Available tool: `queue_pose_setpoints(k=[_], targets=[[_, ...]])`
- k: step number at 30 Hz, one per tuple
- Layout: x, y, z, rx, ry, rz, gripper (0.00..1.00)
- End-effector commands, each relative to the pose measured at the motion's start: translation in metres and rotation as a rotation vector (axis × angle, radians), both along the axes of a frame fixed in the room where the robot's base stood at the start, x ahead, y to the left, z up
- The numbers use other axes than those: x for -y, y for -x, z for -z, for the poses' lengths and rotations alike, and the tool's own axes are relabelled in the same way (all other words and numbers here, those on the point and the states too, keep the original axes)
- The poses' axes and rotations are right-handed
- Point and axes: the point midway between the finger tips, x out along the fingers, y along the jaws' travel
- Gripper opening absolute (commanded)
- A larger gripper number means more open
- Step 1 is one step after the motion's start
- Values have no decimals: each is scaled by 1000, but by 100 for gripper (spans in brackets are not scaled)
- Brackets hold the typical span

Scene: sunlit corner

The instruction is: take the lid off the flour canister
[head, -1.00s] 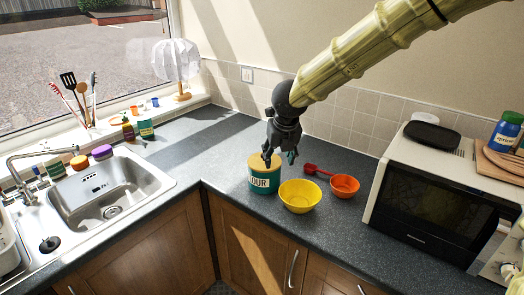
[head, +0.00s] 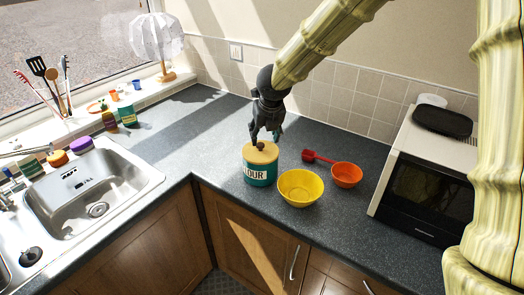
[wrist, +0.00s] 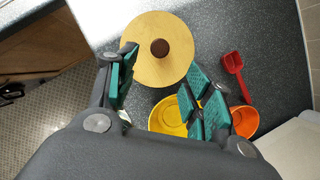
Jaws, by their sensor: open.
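The flour canister (head: 260,173) is teal with a white FLOUR label and stands upright on the dark worktop. Its wooden lid (head: 262,153) sits on top, with a round brown knob (head: 261,146) in the middle. In the wrist view the round lid (wrist: 148,67) shows from above, with the dark knob (wrist: 160,47) near its centre. My gripper (head: 265,140) is open and empty just above the lid, close to the knob. In the wrist view the fingers of my gripper (wrist: 165,85) are spread, with the knob beyond their tips. The canister's body is mostly hidden there by the lid.
A yellow bowl (head: 300,189) stands close right of the canister. An orange bowl (head: 346,175) and a red scoop (head: 318,156) lie further right. The microwave (head: 427,175) is at the right and the sink (head: 90,195) at the left. The worktop behind the canister is clear.

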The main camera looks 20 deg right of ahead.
Motion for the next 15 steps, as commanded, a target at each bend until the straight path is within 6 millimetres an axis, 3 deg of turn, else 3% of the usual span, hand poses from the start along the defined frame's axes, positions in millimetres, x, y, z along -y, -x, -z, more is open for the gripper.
queue_pose_setpoints(k=[15], targets=[[0,-24,46,-8,1,-1,51]])
